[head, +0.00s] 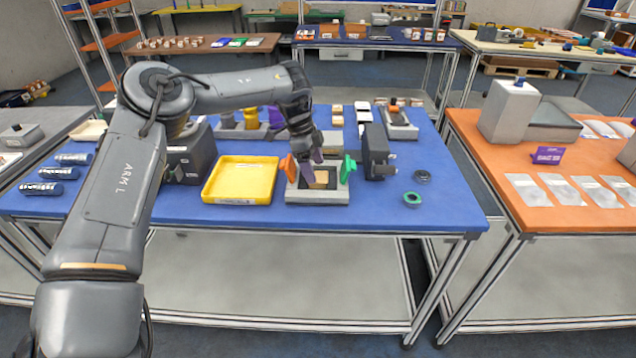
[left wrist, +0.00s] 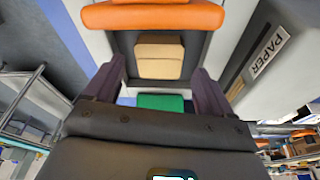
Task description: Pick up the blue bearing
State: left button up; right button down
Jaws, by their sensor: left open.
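My left gripper (head: 312,156) is open, its dark purple fingers pointing down over a grey fixture (head: 318,197) on the blue table. A small tan box (head: 321,179) sits in the fixture, between an orange block (head: 290,166) and a green block (head: 348,168). In the left wrist view, the open fingers (left wrist: 154,88) flank empty space, with the tan box (left wrist: 159,58) beyond them. I cannot clearly make out a blue bearing. A dark ring (head: 422,176) and a green ring (head: 412,198) lie at the table's right. My right gripper is not in view.
A yellow tray (head: 241,198) stands left of the fixture, and a dark upright device (head: 375,150) right of it. Dark blue labelled cylinders (head: 41,188) lie at the table's left end. An orange table (head: 500,210) stands to the right.

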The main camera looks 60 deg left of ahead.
pick_arm(q)
jog(key=x, duration=0.3)
jog(key=shift+b, duration=0.3)
jog(key=shift+r, duration=0.15)
jog(key=c, duration=1.3)
jog(key=shift+c, duration=0.2)
